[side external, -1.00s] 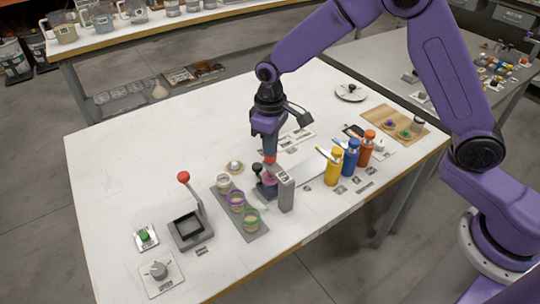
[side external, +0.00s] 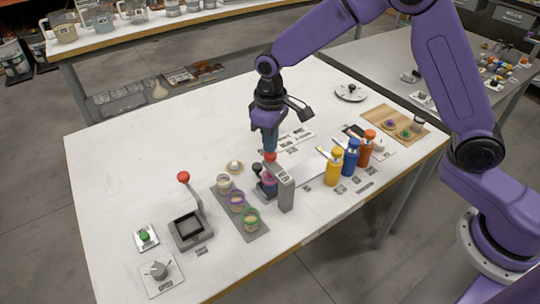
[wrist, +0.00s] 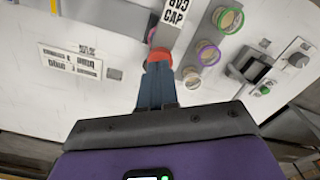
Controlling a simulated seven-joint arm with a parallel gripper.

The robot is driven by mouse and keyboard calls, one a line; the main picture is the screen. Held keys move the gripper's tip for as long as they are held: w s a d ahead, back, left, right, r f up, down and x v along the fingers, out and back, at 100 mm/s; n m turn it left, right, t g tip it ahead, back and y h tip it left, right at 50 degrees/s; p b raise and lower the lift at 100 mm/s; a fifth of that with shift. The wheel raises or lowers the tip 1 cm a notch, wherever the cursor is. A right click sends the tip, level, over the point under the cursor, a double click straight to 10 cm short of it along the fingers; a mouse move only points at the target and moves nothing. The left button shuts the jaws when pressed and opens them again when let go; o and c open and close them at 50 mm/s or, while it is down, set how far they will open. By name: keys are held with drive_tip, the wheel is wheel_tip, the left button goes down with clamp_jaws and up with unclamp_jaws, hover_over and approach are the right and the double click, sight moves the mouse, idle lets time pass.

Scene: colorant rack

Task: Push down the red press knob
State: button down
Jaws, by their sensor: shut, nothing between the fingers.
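The red press knob (side external: 270,157) tops the small grey press stand (side external: 286,187), with a pink-rimmed cup (side external: 269,179) under it. My gripper (side external: 270,151) points down with its fingers shut and empty, tips at the top of the knob. In the wrist view the knob (wrist: 158,54) shows just past my fingertips (wrist: 157,66), which hide part of it. Whether the tips touch the knob or sit slightly above it, I cannot tell.
A grey tray (side external: 254,232) with several rimmed cups stands left of the press. Yellow (side external: 333,168), blue (side external: 350,160) and orange (side external: 366,150) bottles stand to the right. A red-balled lever (side external: 184,178) stands further left. The table's left back is clear.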

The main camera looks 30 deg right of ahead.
drive_tip(key=shift+r, duration=2)
drive_tip(key=shift+s+r, duration=0.15)
drive_tip(key=shift+s, duration=0.2)
drive_tip(key=s+d+r+n, duration=0.1)
drive_tip(key=s+d, duration=0.4)
drive_tip(key=s, duration=0.5)
drive_tip(key=s+d+r+n, duration=0.1)
drive_tip(key=s+d+n, duration=0.2)
drive_tip(key=s, duration=0.7)
drive_tip(key=s+d+r+n, duration=0.2)
drive_tip(key=s+d, duration=0.5)
drive_tip(key=s, duration=0.3)
drive_tip(key=shift+n, duration=0.3)
